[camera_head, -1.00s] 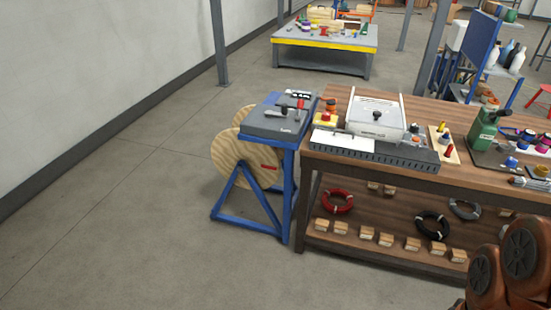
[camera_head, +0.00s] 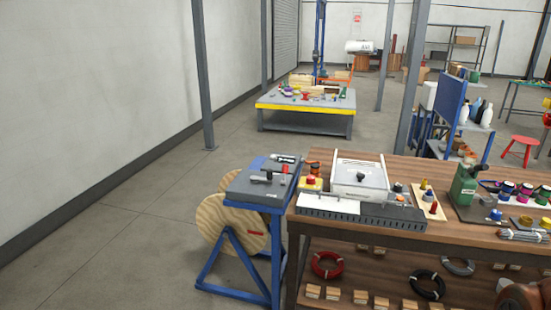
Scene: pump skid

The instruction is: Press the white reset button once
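I cannot make out a white reset button for certain; things on the bench are too small. The wooden workbench (camera_head: 330,231) carries a yellow box (camera_head: 312,184) with a red-orange top, left of a pale case (camera_head: 360,179) with a dark knob on its front. A small wooden board (camera_head: 430,202) with yellow and red knobs stands right of the case, and small blue and orange caps show between them. My gripper is not in view.
A blue stand (camera_head: 270,252) with a grey top and wooden reel stands left of the bench. A green device (camera_head: 465,185) and coloured rolls are at the bench's right. A low yellow-edged table (camera_head: 305,107) stands behind. Open floor (camera_head: 130,240) lies at left.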

